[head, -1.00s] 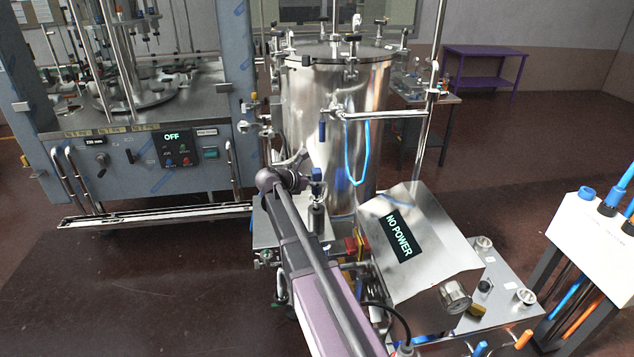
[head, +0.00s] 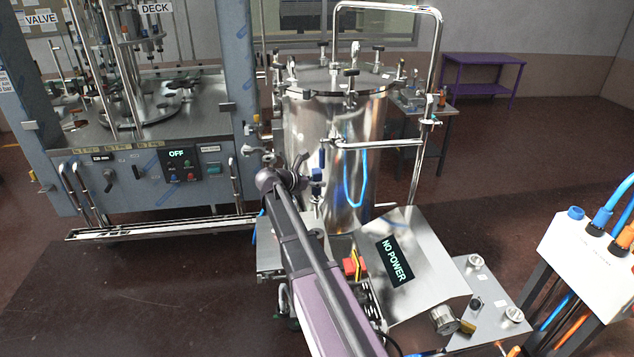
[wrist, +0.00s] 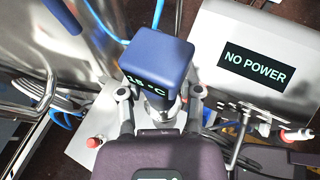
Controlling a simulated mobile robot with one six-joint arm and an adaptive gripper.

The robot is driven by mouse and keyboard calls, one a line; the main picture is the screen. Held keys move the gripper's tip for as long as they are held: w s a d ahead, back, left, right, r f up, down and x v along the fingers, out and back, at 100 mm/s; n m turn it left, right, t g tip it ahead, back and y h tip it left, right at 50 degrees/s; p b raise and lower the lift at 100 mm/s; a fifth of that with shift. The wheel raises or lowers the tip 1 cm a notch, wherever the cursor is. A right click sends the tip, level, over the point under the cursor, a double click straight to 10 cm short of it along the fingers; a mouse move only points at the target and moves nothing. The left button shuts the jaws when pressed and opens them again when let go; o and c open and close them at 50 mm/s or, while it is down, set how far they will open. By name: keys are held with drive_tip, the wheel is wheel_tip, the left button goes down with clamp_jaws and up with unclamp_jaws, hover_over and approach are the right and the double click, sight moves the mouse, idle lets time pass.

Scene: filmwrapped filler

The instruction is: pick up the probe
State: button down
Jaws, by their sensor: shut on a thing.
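The probe (wrist: 158,62) has a blue block-shaped head with a lit reading in °C and a metal neck below it. It sits between the two fingers of my gripper (wrist: 160,100) in the wrist view, and the fingers are shut on the neck.
The steel tank (head: 335,125) stands just behind. A tilted steel box reading NO POWER (head: 425,250) stands close on the right. A grey machine (head: 140,200) is at the left; open floor lies in front of it.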

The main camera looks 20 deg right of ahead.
drive_tip(key=shift+r+p, duration=0.9)
drive_tip(key=shift+r, duration=0.35)
